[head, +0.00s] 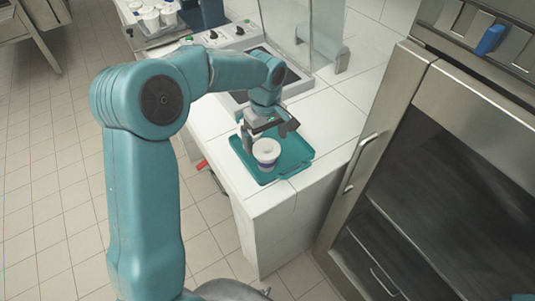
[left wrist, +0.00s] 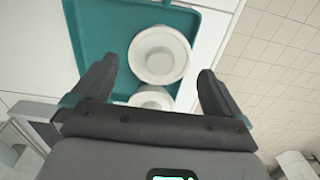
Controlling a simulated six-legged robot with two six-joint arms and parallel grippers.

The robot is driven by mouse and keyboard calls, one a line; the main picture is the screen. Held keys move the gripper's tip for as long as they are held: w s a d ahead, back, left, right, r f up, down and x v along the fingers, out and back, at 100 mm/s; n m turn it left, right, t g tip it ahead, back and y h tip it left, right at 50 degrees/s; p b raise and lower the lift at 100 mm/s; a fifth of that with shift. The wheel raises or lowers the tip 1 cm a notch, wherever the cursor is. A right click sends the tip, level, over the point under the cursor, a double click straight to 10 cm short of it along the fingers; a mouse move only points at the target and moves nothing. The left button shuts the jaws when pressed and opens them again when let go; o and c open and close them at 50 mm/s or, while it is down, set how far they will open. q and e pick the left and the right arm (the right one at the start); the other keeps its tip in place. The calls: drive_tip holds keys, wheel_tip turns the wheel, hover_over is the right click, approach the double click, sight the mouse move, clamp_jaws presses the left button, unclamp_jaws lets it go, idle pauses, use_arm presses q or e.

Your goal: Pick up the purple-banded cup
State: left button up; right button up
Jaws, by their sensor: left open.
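A white cup with a purple-blue band low on its side (head: 266,154) stands upright on the teal tray (head: 298,154). A second white cup (head: 246,136) stands behind it, mostly hidden by my gripper. My left gripper (head: 269,130) is open and empty above the tray, close to both cups. In the left wrist view its fingers (left wrist: 157,68) are spread wide. Two white cups show there from above: a larger-looking one (left wrist: 160,54) between and beyond the fingertips, and another (left wrist: 150,98) partly hidden by the gripper body. No band shows there. My right gripper is out of view.
The tray lies near the corner of a white tiled counter (head: 218,170). A steel oven (head: 450,150) stands to the right. A machine with knobs (head: 228,35) and a glass panel (head: 305,30) are behind. More white cups (head: 151,19) stand at the back.

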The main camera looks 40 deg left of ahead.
sight(267, 155)
use_arm(q)
drive_tip(key=shift+w+a+f, duration=0.1)
drive_tip(key=shift+f, duration=0.6)
drive_tip(key=shift+s+d+f, duration=0.2)
drive_tip(key=shift+f, duration=0.25)
wheel_tip(267, 155, down, 5)
drive_tip(key=shift+w+r+p, duration=0.1)
drive_tip(key=shift+p, duration=0.65)
drive_tip(key=shift+d+r, duration=0.1)
drive_tip(key=shift+d, duration=0.05)
drive_tip(key=shift+c, duration=0.7)
drive_tip(key=c, duration=1.2)
